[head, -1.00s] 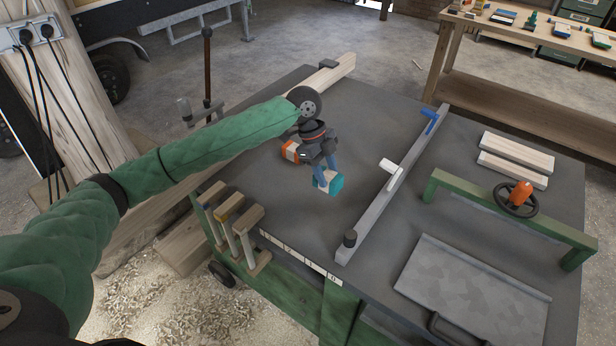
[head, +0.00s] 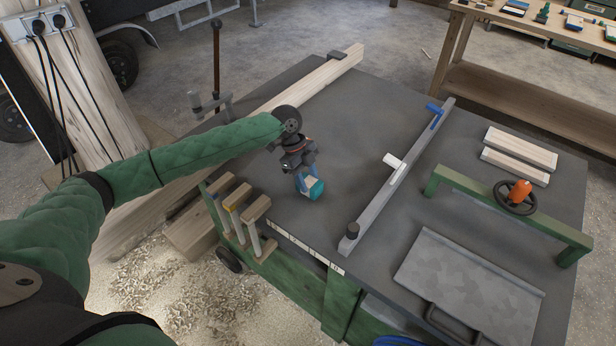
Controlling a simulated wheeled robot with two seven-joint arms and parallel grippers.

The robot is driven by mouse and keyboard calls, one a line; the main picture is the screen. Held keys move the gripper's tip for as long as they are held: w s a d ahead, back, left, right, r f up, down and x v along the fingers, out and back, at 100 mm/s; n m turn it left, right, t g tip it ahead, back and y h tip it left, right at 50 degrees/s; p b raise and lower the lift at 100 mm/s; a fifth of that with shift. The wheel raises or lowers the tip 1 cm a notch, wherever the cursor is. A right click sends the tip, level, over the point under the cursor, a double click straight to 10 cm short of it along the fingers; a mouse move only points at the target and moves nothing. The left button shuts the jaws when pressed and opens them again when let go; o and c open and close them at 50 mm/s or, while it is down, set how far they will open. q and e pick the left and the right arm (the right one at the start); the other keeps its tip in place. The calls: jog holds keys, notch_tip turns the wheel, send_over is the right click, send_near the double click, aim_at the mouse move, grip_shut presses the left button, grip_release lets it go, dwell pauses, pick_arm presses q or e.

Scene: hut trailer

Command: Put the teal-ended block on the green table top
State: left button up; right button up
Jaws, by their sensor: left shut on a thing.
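The teal-ended block (head: 314,188) is pale wood with a teal end. My left gripper (head: 308,182) is shut on it, with blue fingers on its sides, and points down over the near left part of the table top. I cannot tell whether the block touches the surface. The table (head: 360,110) has a dark grey top on a green body (head: 296,282). My right gripper is not in view.
A grey fence (head: 400,175) with a white handle crosses the table right of the block. Beyond it are pale boards (head: 520,148), a green rail (head: 480,200) with an orange-knobbed wheel, and a grey plate (head: 470,280). Wooden-headed tools (head: 240,205) hang at the left edge.

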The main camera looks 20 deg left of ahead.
pick_arm(q)
jog(key=shift+f, duration=0.2)
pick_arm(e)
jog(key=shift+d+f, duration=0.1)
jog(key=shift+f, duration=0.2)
pick_arm(q)
jog(key=shift+f, duration=0.1)
jog(key=o, duration=1)
jog(key=shift+r, duration=0.3)
jog(key=b+v, duration=0.3)
jog(key=v, duration=0.8)
jog(key=shift+a+r, duration=0.15)
jog(key=shift+r, duration=0.1)
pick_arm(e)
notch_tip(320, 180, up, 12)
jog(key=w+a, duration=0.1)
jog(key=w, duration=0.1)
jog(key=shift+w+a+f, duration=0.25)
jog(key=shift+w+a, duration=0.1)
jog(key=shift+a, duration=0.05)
